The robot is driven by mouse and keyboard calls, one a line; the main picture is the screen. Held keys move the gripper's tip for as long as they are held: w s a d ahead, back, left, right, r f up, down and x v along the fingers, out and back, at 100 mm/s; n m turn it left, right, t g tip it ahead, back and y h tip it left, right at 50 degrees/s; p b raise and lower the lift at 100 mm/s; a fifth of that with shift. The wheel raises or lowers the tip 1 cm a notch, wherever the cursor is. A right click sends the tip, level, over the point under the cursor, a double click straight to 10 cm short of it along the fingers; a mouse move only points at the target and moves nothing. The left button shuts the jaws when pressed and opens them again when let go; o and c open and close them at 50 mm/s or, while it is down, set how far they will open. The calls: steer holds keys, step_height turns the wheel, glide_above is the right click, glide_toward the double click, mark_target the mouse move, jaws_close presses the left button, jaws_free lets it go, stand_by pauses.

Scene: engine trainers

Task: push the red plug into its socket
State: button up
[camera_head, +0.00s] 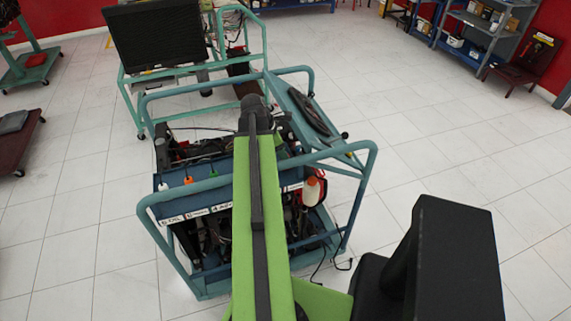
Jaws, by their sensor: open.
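I cannot make out the red plug or its socket for certain in the head view. A teal-framed engine trainer (150,208) stands in front of me. Along its near panel sit small white (163,187), orange (188,180) and green (212,174) pieces, too small to identify. My green arm reaches forward over the middle of the trainer and hides part of the panel and engine. Its dark far end is above the trainer. No gripper fingers can be made out there.
A white bottle with an orange top (311,191) is on the trainer's right side. A second teal stand with a black screen (155,38) is behind. Shelves (488,35) stand at the far right, a dark red cart (18,145) at left.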

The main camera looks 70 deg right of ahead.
steer(key=b+x, duration=0.1)
steer(key=x, duration=0.1)
steer(key=shift+f, duration=0.4)
steer(key=shift+r, duration=0.2)
steer(key=shift+c, duration=0.4)
jaws_close()
